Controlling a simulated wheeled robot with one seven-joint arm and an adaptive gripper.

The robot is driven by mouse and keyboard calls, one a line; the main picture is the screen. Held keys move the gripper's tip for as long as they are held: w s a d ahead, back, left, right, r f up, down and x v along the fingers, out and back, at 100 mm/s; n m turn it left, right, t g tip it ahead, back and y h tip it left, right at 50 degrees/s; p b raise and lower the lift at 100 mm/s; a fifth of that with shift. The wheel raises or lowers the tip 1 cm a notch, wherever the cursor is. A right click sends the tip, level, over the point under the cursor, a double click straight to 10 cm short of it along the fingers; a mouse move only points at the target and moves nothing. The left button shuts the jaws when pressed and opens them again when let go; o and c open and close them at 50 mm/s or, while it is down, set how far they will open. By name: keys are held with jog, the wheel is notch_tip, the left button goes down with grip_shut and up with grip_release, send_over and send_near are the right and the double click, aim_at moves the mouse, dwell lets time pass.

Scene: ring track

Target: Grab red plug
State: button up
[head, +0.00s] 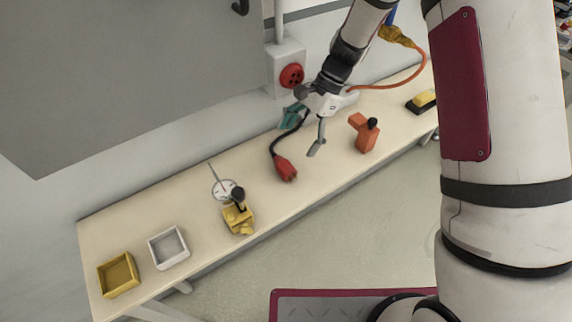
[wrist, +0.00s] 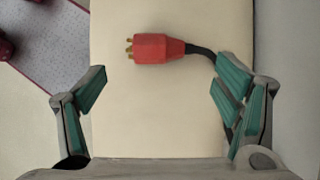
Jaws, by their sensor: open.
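The red plug (head: 286,170) lies on the bench top with its black cable running up and back toward the wall. In the wrist view the red plug (wrist: 160,47) lies with its brass pins to the left and its black cable leaving to the right. My gripper (head: 310,122) is above the bench, its fingers spread and empty. In the wrist view my gripper (wrist: 157,95) shows its teal-padded fingers wide apart, and the plug lies ahead of them, between their lines. The cable passes behind the right finger, which hides part of it.
The bench (head: 190,187) stands against the wall, with a red socket (head: 291,75) above it. An orange object (head: 364,133) is to the plug's right. A yellow object (head: 238,216), a white tray (head: 168,248) and a yellow tray (head: 118,275) are to the left. Bare bench surrounds the plug's front.

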aim_at(285, 161)
jog(key=p+x, duration=0.1)
jog(key=x, duration=0.8)
jog(key=shift+s+a+f, duration=0.15)
jog(key=shift+f, duration=0.1)
jog(key=shift+c, duration=0.5)
jog(key=c, duration=1.2)
